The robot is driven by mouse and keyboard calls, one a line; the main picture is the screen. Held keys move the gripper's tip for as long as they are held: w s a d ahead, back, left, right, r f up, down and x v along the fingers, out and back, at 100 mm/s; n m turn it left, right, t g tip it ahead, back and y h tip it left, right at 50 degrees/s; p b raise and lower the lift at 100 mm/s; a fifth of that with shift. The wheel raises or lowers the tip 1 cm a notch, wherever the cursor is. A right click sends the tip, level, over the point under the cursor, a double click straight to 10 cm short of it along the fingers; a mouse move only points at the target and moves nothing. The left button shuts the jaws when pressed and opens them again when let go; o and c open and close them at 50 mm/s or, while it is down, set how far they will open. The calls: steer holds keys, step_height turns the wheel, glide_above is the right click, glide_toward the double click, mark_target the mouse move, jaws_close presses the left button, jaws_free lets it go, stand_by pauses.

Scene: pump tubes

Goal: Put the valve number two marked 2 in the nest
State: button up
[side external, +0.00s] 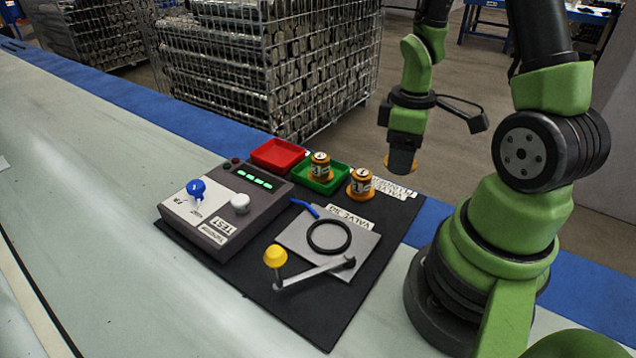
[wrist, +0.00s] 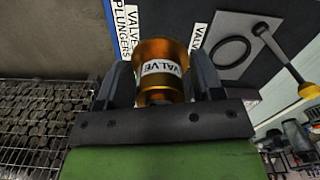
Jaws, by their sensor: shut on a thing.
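My gripper (side external: 403,150) is shut on a brass-orange valve (side external: 401,164), held above and behind the black mat. In the wrist view the held valve (wrist: 160,72) sits between both fingers; its white label reads VALVE, and no number shows. A grey metal plate with a black ring (side external: 329,251), apparently the nest, lies on the mat with nothing inside the ring. The plate and ring also show in the wrist view (wrist: 231,52). One labelled valve (side external: 361,184) stands upright on the mat; another (side external: 320,168) stands in the green tray. Their numbers are too small to read surely.
A yellow-knobbed lever (side external: 276,257) lies along the plate's front edge, and a blue lever (side external: 304,207) at its back left. A test box (side external: 222,208) with knobs stands left. Red (side external: 279,150) and green (side external: 342,187) trays sit behind. Wire cages (side external: 265,70) stand beyond the table.

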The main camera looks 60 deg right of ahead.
steer(key=w+a+r+m, duration=0.3)
steer(key=w+a+r, duration=0.3)
steer(key=w+a, duration=0.5)
steer(key=n, duration=0.8)
glide_above(329, 237)
step_height(329, 237, down, 11)
steer(key=shift+r, duration=0.1)
steer(key=shift+f, duration=2.25)
steer(key=shift+f, duration=0.2)
